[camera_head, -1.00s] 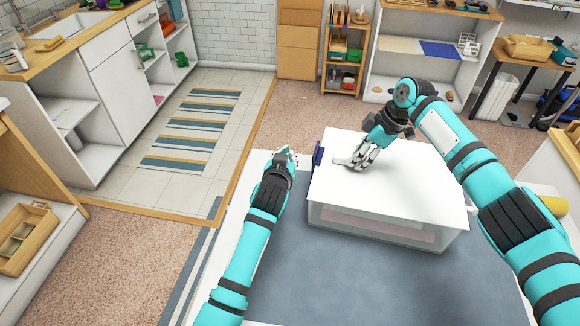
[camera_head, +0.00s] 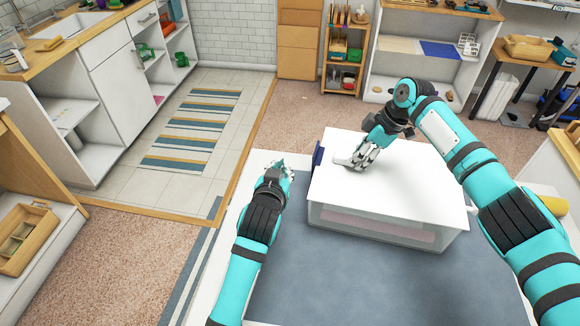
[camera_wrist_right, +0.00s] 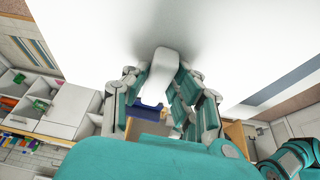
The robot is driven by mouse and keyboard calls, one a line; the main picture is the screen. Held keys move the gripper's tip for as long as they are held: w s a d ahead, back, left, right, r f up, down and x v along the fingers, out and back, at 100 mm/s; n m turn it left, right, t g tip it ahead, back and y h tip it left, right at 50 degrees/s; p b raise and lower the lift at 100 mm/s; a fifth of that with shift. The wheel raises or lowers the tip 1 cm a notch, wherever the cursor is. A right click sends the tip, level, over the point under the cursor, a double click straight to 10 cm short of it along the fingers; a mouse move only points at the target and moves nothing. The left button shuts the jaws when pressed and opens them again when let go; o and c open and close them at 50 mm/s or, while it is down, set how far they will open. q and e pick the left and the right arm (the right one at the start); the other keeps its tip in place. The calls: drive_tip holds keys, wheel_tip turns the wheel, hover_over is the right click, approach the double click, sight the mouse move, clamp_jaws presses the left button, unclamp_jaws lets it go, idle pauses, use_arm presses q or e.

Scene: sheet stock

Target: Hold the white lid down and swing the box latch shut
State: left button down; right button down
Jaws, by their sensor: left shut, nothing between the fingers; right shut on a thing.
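A box (camera_head: 375,222) with translucent walls stands on the blue-grey mat (camera_head: 290,290), with its white lid (camera_head: 420,180) lying flat on top. The dark blue latch (camera_head: 318,153) stands upright at the box's left edge. A blue part also shows beyond the fingers in the right wrist view (camera_wrist_right: 148,110). My right gripper (camera_head: 354,163) is over the lid's left part, shut on a white tab (camera_wrist_right: 163,65); the fingers partly hide how the tab joins the lid. My left gripper (camera_head: 284,168) is shut and empty, left of the latch and apart from it.
The white table's (camera_head: 262,157) left edge lies close to my left gripper. The mat is bare in front of the box. A yellow roll (camera_head: 553,205) lies right of my right arm. Shelves and counters stand well away.

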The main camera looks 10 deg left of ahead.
drive_tip(key=shift+s+d+f, duration=0.1)
drive_tip(key=shift+s+f, duration=0.1)
drive_tip(key=shift+f, duration=0.2)
drive_tip(key=c, duration=1.5)
unclamp_jaws()
drive_tip(key=o, duration=0.5)
drive_tip(key=shift+w, duration=0.15)
drive_tip(key=shift+r, duration=0.15)
drive_tip(key=shift+d+r, duration=0.1)
drive_tip(key=shift+r, duration=0.2)
drive_tip(key=v, duration=1.1)
drive_tip(key=shift+w+r, duration=0.1)
drive_tip(key=shift+r, duration=0.1)
